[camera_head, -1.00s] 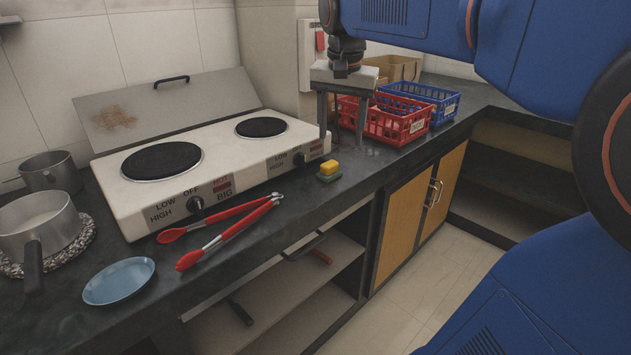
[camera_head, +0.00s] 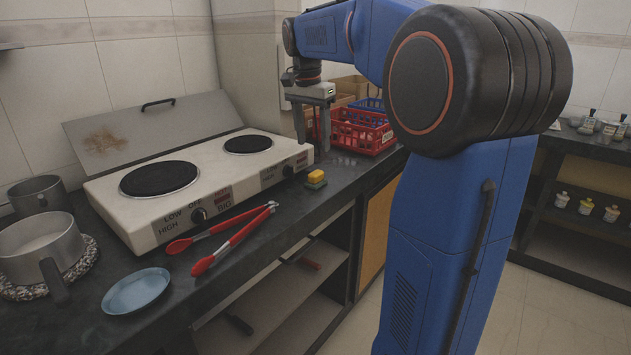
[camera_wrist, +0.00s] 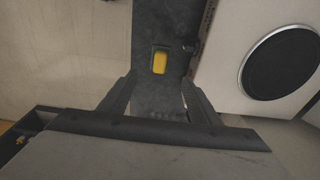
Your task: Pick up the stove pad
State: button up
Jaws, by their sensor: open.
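A small yellow-and-green pad (camera_head: 316,180), which looks like a sponge, lies on the dark counter in front of the stove's right end. It also shows in the wrist view (camera_wrist: 159,63), yellow side up, in line with the space between my fingers. My gripper (camera_head: 312,142) is open and empty, fingers pointing down, above and behind the pad near the stove's right corner. The wrist view also shows my gripper (camera_wrist: 159,80) with its fingers spread. A round woven pad (camera_head: 88,262) lies under a metal pot (camera_head: 40,240) at the far left.
The white two-plate stove (camera_head: 205,185) stands behind the pad. Red-handled tongs (camera_head: 232,236) and a blue plate (camera_head: 136,290) lie to the left. A red basket (camera_head: 362,135) stands to the right. The counter's front edge is close to the pad.

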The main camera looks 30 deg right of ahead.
aim_at(316, 172)
jog(key=f, duration=0.3)
jog(key=d+f, duration=0.1)
jog(key=f, duration=0.7)
jog(key=shift+w+d+f, duration=0.2)
jog(key=shift+w+f, duration=0.05)
jog(key=shift+c, duration=0.3)
jog(key=c, duration=1.1)
jog(key=shift+o, duration=0.2)
notch_tip(316, 172, up, 10)
jog(key=shift+r, duration=0.1)
